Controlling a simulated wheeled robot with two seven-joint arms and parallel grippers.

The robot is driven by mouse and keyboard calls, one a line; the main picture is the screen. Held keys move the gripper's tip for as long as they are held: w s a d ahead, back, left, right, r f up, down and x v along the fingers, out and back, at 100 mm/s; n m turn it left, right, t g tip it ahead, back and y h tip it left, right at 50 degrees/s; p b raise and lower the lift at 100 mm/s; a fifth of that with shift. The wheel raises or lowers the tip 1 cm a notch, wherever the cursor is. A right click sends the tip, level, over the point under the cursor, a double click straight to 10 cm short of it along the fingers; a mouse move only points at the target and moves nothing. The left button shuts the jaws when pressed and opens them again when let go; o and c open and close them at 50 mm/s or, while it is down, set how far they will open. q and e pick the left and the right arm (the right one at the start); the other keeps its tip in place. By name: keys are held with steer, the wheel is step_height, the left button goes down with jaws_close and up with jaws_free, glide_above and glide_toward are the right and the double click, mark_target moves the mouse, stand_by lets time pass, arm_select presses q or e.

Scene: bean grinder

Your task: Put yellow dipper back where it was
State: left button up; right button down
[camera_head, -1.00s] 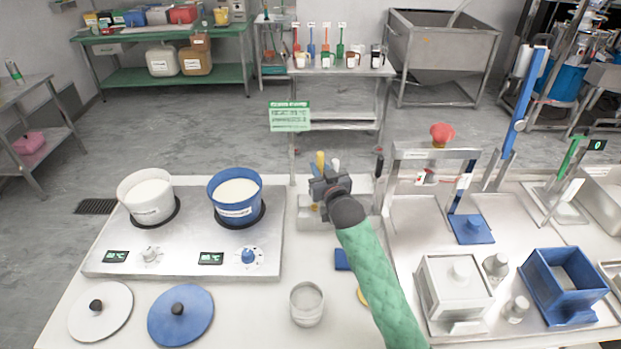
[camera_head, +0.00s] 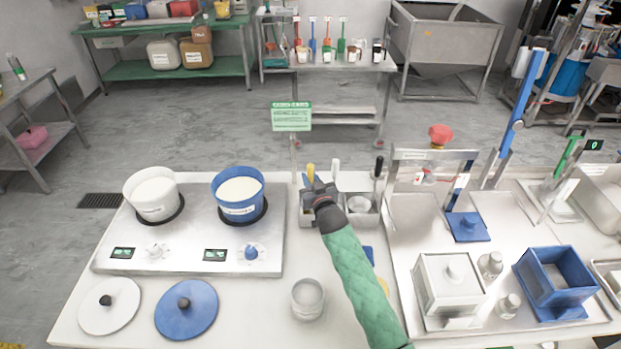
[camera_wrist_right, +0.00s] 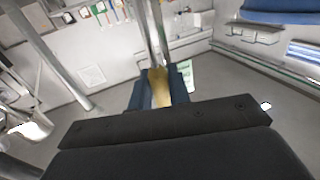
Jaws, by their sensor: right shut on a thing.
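My right gripper (camera_head: 314,188) is shut on the yellow handle of the yellow dipper (camera_head: 310,171) at the back middle of the table. In the right wrist view the yellow handle (camera_wrist_right: 159,88) sits between the blue fingers, with a metal shaft running away from it. The gripper is over the left part of a metal holder (camera_head: 364,217) with compartments. The dipper's lower end is hidden behind my gripper, so I cannot tell whether it is inside a compartment. My left gripper is not in view.
A white-handled tool (camera_head: 335,171) and a black-handled tool (camera_head: 378,168) stand at the holder. A hot plate (camera_head: 190,260) with a white pot (camera_head: 153,205) and a blue pot (camera_head: 239,208) is to the left. A glass beaker (camera_head: 307,299) stands in front.

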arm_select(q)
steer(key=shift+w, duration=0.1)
arm_select(e)
steer(key=shift+f, duration=0.1)
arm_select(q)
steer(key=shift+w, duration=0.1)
arm_select(e)
steer(key=c, duration=1.3)
jaws_free()
steer(key=shift+s+d, duration=0.1)
steer(key=shift+s, duration=0.15)
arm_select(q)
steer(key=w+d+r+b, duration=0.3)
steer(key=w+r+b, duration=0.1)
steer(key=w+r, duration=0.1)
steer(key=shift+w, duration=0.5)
arm_select(e)
steer(key=shift+v, duration=5.75)
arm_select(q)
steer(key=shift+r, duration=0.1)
